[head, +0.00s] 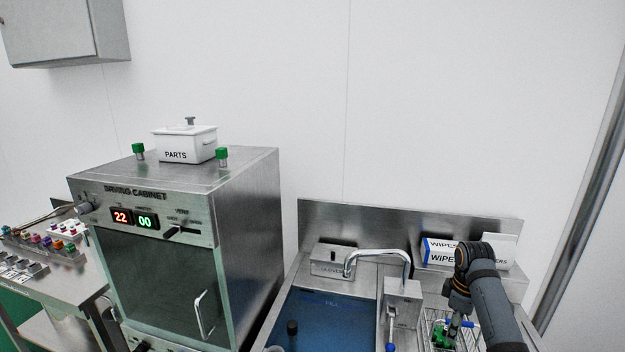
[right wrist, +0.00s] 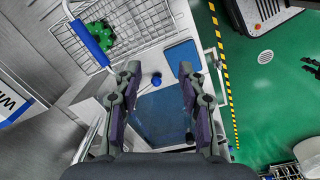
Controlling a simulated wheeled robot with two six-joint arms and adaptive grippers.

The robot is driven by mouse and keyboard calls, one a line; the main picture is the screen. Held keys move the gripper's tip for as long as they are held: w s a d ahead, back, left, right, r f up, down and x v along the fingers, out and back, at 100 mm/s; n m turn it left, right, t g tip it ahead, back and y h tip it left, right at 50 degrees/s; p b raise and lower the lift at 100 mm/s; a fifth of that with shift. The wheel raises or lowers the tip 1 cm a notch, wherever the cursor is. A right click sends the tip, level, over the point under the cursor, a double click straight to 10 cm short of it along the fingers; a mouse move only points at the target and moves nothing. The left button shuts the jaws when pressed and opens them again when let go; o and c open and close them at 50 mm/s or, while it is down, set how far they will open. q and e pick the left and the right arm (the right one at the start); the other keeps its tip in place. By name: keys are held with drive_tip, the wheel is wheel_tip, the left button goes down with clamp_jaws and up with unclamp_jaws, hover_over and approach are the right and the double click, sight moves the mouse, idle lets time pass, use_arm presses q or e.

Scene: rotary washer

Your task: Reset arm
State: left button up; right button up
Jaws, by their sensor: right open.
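My right arm comes in from the lower right in the head view, bent over the washer. Its gripper (head: 453,325) hangs down near the wire basket and is partly hidden by the arm. In the right wrist view the right gripper (right wrist: 159,72) is open, with its two fingers well apart and nothing between them. The wire basket (right wrist: 155,28) with green parts (right wrist: 95,40) and a blue handle lies ahead of the fingers to the left. The blue basin (right wrist: 158,112) shows between the fingers, below them.
The drying cabinet (head: 255,215) stands left of the sink, with a white PARTS box (head: 186,146) and green-capped vials on top. A bent faucet (head: 380,254) rises behind the basin. A WIPES box (head: 436,252) stands behind my right arm. Green floor (right wrist: 265,75) lies beyond the washer.

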drive_tip(key=s+a+f+m+t, duration=0.1)
drive_tip(key=s+a+f+m, duration=0.15)
drive_tip(key=s+f, duration=0.25)
drive_tip(key=s+a+f+m, duration=0.1)
drive_tip(key=s+a+f, duration=0.2)
drive_tip(key=s+f, duration=0.25)
drive_tip(key=s+a+r+m+t, duration=0.1)
drive_tip(key=s+a+m, duration=0.2)
drive_tip(key=s, duration=0.5)
drive_tip(key=s+a+m+t, duration=0.1)
drive_tip(key=s+a+m, duration=0.15)
drive_tip(key=s, duration=0.55)
wheel_tip(320, 180, down, 31)
drive_tip(key=s+d+g+b, duration=0.1)
drive_tip(key=s+d+b, duration=0.1)
drive_tip(key=b, duration=0.4)
use_arm(q)
wheel_tip(320, 180, down, 10)
drive_tip(key=b, duration=0.4)
drive_tip(key=shift+d, duration=0.3)
use_arm(e)
drive_tip(key=s+d+f+g, duration=0.1)
drive_tip(key=s+f, duration=1.8)
drive_tip(key=f, duration=0.2)
drive_tip(key=shift+d+m, duration=0.2)
drive_tip(key=shift+m, duration=0.1)
